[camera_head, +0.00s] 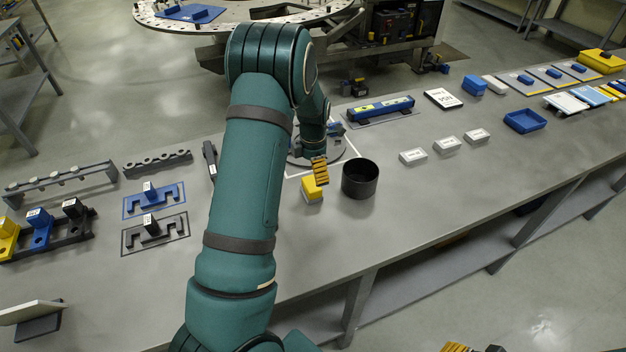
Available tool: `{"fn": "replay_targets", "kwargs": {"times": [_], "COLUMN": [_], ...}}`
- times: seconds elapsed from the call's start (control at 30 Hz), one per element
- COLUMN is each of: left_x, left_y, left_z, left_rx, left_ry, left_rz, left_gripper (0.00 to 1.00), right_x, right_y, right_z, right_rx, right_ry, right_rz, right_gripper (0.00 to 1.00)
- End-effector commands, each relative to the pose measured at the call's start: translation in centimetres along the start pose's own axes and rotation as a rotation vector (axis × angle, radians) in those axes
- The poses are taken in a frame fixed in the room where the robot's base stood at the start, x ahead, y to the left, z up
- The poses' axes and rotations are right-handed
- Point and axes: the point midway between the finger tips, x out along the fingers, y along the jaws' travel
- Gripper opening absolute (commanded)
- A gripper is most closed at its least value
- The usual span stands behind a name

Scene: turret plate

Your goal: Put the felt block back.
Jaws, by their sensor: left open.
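A small yellow block (311,190) with a pale label sits on the bench; I cannot tell for sure whether it is the felt block. My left gripper (318,172) is open, with one yellow ribbed finger showing just above and beside the yellow block. Its other finger is hidden, and I cannot tell whether it touches the block. A black round cup (360,179) stands just right of the block. Only the fingertips of my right gripper (474,347) show at the bottom edge, away from the bench top.
A white-outlined square with a dark disc (338,160) lies behind the cup, partly hidden by my arm. Three white labelled boxes (447,145) and a blue tray (525,121) stand to the right. Blue and grey fixtures (153,198) stand left. The front middle of the bench is clear.

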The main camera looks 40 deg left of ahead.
Motion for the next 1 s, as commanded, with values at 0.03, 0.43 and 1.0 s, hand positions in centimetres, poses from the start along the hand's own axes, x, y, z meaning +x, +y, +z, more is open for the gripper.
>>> {"fn": "replay_targets", "kwargs": {"times": [0.03, 0.43, 1.0], "left_x": [-1.2, -5.1, -5.1], "left_y": [0.1, 0.0, 0.0], "left_z": [0.1, 0.0, 0.0], "left_rx": [0.000, 0.000, 0.000], "left_ry": [-0.002, 0.000, 0.001], "left_rz": [0.002, 0.000, 0.000], "left_gripper": [1.00, 1.00, 1.00], "right_x": [-0.1, -0.3, -0.3], "right_y": [0.0, -0.1, -0.1], "right_z": [0.0, 0.0, 0.0], "right_rx": [0.000, 0.000, 0.000], "right_ry": [0.000, 0.000, 0.000], "right_rz": [0.000, -0.001, -0.001], "right_gripper": [0.41, 0.41, 0.41]}}
